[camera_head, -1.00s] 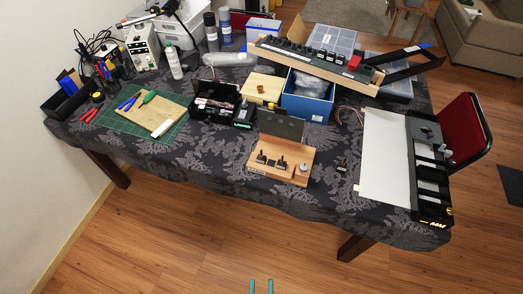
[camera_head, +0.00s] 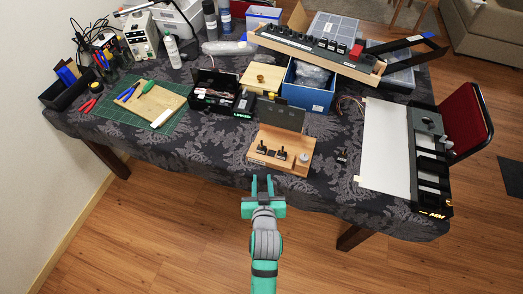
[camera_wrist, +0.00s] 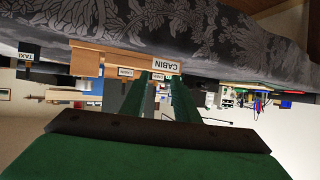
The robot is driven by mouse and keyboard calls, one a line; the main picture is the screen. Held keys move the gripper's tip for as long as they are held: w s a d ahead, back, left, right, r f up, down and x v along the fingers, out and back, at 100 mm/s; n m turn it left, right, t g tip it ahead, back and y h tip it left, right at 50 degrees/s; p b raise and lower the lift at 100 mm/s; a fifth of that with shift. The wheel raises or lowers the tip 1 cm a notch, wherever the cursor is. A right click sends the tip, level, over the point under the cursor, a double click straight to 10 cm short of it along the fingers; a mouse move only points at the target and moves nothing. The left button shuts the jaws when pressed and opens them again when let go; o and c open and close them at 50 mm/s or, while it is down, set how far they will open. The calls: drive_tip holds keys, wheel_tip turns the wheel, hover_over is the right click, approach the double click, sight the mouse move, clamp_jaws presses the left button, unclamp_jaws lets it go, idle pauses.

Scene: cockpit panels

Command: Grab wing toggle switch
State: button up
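A wooden stand (camera_head: 290,160) with an upright dark panel sits near the table's front edge. Two black toggle switches (camera_head: 263,147) (camera_head: 281,153) and a grey knob (camera_head: 304,158) stand on its base. No label reading "wing" is legible, so I cannot tell which switch it is. My gripper (camera_head: 262,184) is open and empty, in front of the table edge and short of the stand. In the wrist view, which is upside down, the two green fingers (camera_wrist: 167,88) point toward the stand, with a "CABIN" label (camera_wrist: 179,53) on its front.
A loose black switch (camera_head: 342,156) lies on the cloth right of the stand; a "TAXI" label (camera_wrist: 28,52) shows in the wrist view. A black toolbox (camera_head: 215,101) and blue box (camera_head: 308,97) stand behind. A white-topped panel (camera_head: 388,150) is at right.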

approach(262, 150)
drive_tip(key=w+r, duration=0.2)
drive_tip(key=w, duration=0.2)
drive_tip(key=shift+n+g, duration=0.4)
drive_tip(key=x, duration=1)
drive_tip(key=shift+w+a, duration=0.2)
drive_tip(key=shift+w, duration=0.2)
clamp_jaws()
drive_tip(key=shift+r, duration=0.1)
